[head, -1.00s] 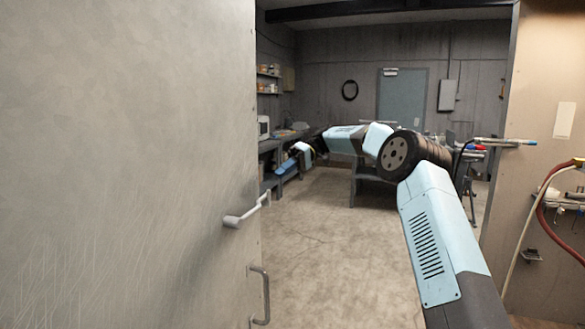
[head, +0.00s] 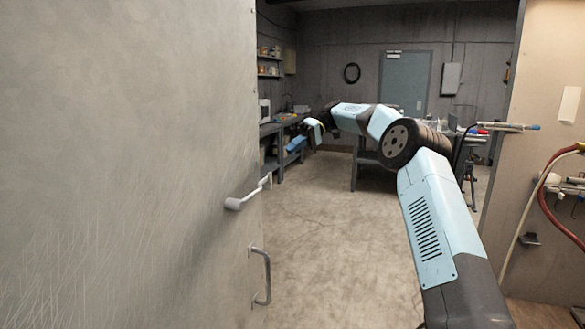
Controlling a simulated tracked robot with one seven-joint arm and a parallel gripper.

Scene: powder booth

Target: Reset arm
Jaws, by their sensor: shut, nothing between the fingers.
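My arm rises from the lower right to its elbow, then reaches away to the left over the open floor. My gripper (head: 292,151) is small at the far end of the arm, pointing down and left, in front of the workbench in the background. It is shut, with nothing seen in it. Its fingers are too small to make out clearly. I cannot tell how far it is from the bench.
A large grey door panel (head: 120,160) with a lever handle (head: 250,193) and a pull handle (head: 263,277) fills the left. A tan wall panel (head: 550,90) with a red hose (head: 553,205) stands at right. A dark workbench (head: 268,150) is at back left. The middle floor is clear.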

